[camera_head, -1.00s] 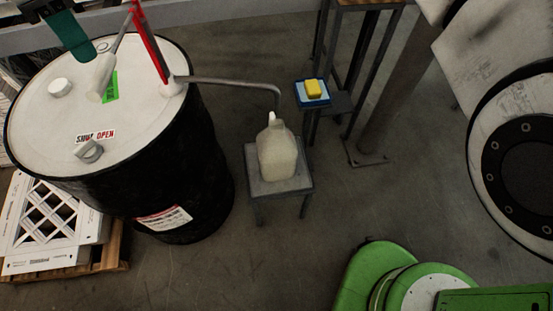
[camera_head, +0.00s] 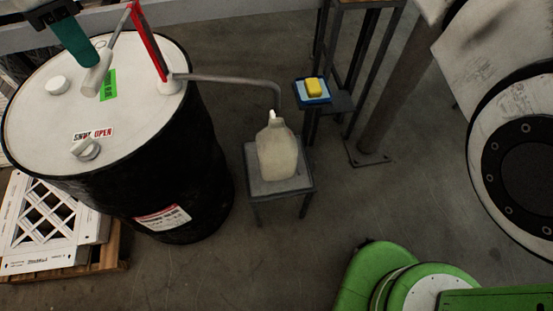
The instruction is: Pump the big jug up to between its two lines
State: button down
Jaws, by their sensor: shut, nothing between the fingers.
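The big jug (camera_head: 277,152) is pale and translucent and stands upright on a small grey stool (camera_head: 301,184). Its mouth is under the end of the pump's spout pipe (camera_head: 230,81). The jug looks pale nearly to its shoulder; I cannot make out its two lines or a sharp liquid level. The pump, with a red upright (camera_head: 149,42) and a pale grey lever grip (camera_head: 97,77), is on the black drum's white lid (camera_head: 40,125). My gripper (camera_head: 87,59), with teal fingers, is shut and empty at the upper left, close to the lever grip; contact is unclear.
A knob (camera_head: 86,149) sits below a SHUT/OPEN label (camera_head: 93,134) on the lid. A blue tray (camera_head: 312,91) with a yellow block (camera_head: 314,87) is on a stand behind the jug. White crates (camera_head: 50,225) lie on a pallet at left. Floor before the stool is clear.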

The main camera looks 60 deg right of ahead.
jog(key=shift+f, duration=0.3)
jog(key=shift+f+b, duration=0.7)
jog(key=shift+f, duration=0.35)
